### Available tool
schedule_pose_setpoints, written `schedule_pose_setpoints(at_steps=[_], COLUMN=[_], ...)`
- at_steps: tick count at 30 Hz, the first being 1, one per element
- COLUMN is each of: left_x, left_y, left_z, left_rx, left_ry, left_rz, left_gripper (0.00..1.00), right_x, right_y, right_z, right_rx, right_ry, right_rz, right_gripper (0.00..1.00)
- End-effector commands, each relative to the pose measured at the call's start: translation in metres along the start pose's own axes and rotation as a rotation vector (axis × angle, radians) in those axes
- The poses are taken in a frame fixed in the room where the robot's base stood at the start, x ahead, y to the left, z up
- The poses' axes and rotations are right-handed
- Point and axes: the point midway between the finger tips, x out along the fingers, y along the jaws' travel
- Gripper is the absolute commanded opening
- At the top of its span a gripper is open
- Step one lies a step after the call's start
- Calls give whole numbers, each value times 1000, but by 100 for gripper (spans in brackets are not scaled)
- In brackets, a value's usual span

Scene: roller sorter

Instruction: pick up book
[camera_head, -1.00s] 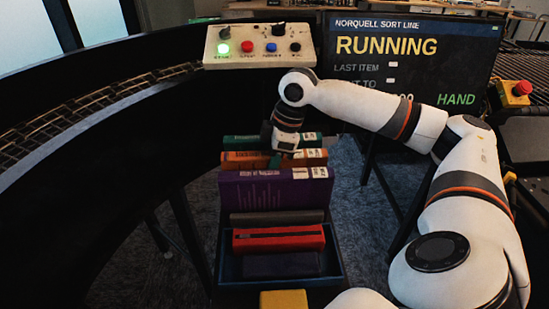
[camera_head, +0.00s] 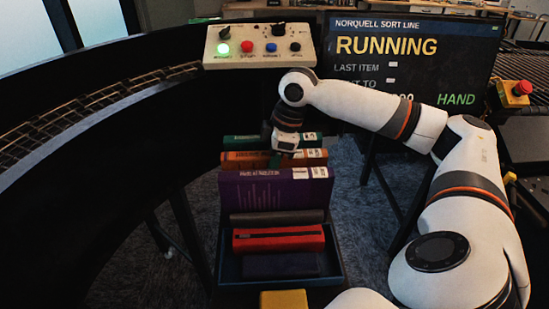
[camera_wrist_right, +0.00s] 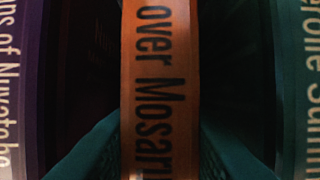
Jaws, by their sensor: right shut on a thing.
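An orange book (camera_head: 245,156) stands in a row of books in the blue bin. It lies between a green book (camera_head: 240,141) at the back and a thicker purple book (camera_head: 275,190) in front. My right gripper (camera_head: 278,159) reaches down onto the orange book from above and is shut on it. In the right wrist view the orange spine (camera_wrist_right: 160,70) with dark lettering runs between my two teal fingers. The purple spine (camera_wrist_right: 18,80) is at the left and the green spine (camera_wrist_right: 302,80) at the right. My left gripper is out of view.
A grey book (camera_head: 278,218), a red book (camera_head: 278,238) and a dark blue book (camera_head: 280,264) fill the front of the bin (camera_head: 337,272). A button panel (camera_head: 258,46) and a screen (camera_head: 415,50) reading RUNNING stand behind. A dark curved conveyor (camera_head: 90,105) is at the left.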

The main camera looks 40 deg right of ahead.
Motion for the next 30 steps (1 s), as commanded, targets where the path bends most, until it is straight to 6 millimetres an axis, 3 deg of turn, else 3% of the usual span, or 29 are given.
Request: schedule_pose_setpoints(at_steps=[17, 30], left_x=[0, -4], left_y=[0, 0], left_z=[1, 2], left_rx=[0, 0], left_ry=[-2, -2], left_rz=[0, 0], left_gripper=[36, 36], right_x=[-8, -82], right_y=[-1, -1], right_z=[4, 24], right_rx=[-1, -1], right_ry=[-6, -7], right_rz=[-4, -4], right_gripper=[0, 0])
